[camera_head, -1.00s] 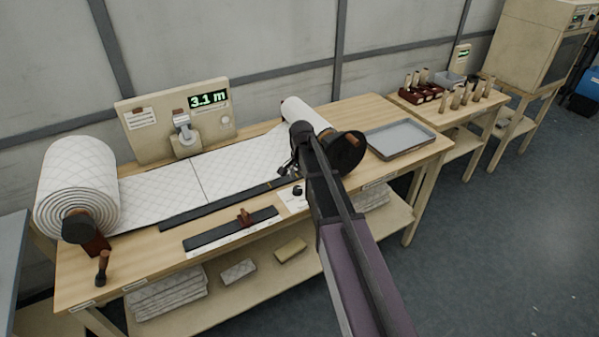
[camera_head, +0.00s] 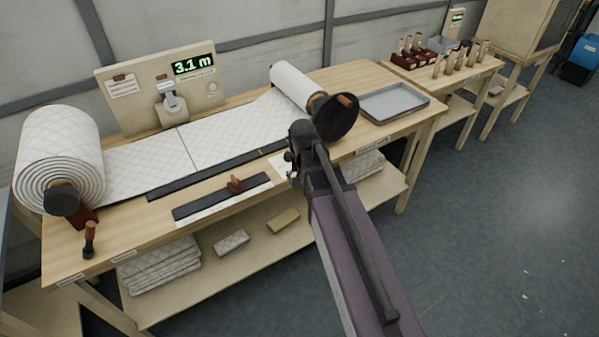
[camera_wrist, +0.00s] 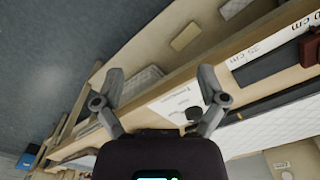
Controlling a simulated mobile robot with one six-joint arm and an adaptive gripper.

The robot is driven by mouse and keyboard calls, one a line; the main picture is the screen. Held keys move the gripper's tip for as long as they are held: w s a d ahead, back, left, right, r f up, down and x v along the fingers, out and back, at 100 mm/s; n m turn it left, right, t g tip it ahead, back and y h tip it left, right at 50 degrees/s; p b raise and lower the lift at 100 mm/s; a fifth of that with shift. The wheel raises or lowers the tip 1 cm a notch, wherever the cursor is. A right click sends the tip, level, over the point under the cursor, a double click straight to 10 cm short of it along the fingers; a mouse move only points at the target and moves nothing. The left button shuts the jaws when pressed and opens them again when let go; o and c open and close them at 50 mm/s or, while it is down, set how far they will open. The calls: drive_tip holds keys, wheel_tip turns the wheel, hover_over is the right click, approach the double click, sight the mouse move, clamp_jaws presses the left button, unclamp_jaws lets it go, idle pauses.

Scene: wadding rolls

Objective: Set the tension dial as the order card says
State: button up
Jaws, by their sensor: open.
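The tension dial is a small dark knob (camera_wrist: 193,113) on a white printed plate (camera_wrist: 178,98) at the bench's front edge. In the wrist view it lies beside my right-hand finger; contact cannot be told. In the head view my gripper (camera_head: 292,166) hides the knob, and only part of the white plate (camera_head: 279,163) shows. My gripper is open and empty, its fingers (camera_wrist: 162,72) spread wide over the front edge. A card with a reddish clip (camera_head: 122,86), likely the order card, is on the back panel; its writing is too small to read.
The bench (camera_head: 340,82) carries a large quilted roll (camera_head: 60,150), a smaller roll (camera_head: 295,88) with a dark end disc (camera_head: 335,118), a slider on a dark rail (camera_head: 215,200) and a grey tray (camera_head: 394,101). A display (camera_head: 193,65) reads 3.1 m. Open floor lies right.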

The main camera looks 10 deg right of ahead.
drive_tip(key=s+f+n+b, duration=0.2)
drive_tip(key=s+f+n, duration=0.1)
drive_tip(key=s, duration=0.6)
drive_tip(key=shift+s+n+b, duration=0.35)
drive_tip(key=shift+n, duration=0.15)
